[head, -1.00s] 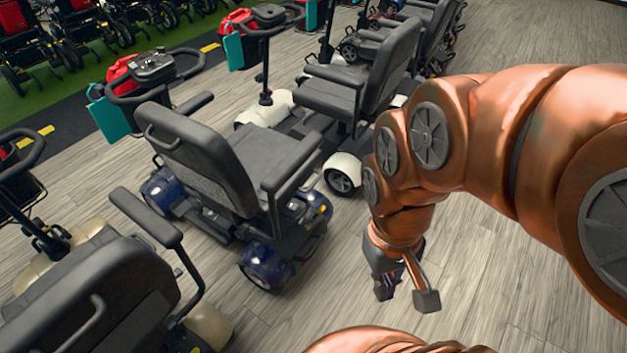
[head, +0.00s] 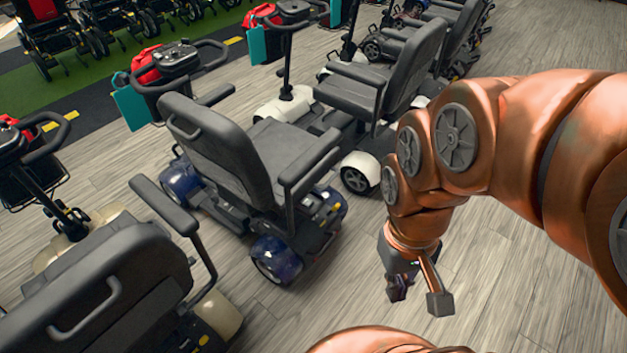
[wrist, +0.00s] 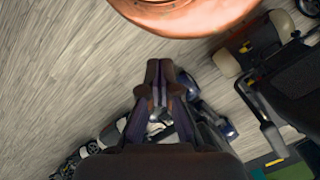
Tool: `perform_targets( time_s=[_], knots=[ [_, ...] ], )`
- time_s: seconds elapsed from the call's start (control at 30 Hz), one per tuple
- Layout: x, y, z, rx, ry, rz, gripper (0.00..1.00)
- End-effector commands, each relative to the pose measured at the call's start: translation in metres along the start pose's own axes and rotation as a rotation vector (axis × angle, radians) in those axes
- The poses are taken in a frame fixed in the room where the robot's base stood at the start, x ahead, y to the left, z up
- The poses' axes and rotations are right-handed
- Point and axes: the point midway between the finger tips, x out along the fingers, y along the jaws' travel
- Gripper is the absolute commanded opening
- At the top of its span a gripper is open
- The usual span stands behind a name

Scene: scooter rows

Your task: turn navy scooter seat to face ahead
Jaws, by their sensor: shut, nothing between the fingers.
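The navy scooter stands in the middle of the head view, with shiny navy wheel covers (head: 277,258). Its grey seat (head: 213,150) has the backrest towards me, and the seat pan points to the upper right. Its tiller (head: 172,62), with a red bag and teal panel, stands at the upper left, so the seat is turned away from it. My gripper (head: 402,283) hangs over bare floor to the right of the scooter, apart from it. In the wrist view its fingers (wrist: 161,98) are together and empty. They partly hide a scooter behind them.
A cream scooter with a grey seat (head: 100,290) is close at lower left. A white scooter (head: 362,172) stands just beyond the navy one, with more scooters behind. Wheelchairs line a green strip at the back. Wooden floor (head: 330,290) is free around my gripper.

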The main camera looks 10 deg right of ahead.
Motion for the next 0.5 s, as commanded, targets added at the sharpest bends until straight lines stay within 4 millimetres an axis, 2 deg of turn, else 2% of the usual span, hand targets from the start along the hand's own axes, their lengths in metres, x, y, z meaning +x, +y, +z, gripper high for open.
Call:
perform_targets(
  time_s=[0.23, 0.33, 0.43, 0.5],
  knots=[
    [0.0, 0.0, 0.0, 0.0, 0.0, 0.0, 0.01],
    [0.004, 0.0, -0.004, -0.01, 0.005, -0.001, 0.11],
    [0.018, -0.002, -0.023, -0.055, 0.035, -0.004, 0.22],
    [0.032, -0.003, -0.048, -0.113, 0.082, -0.007, 0.29]
  ],
)
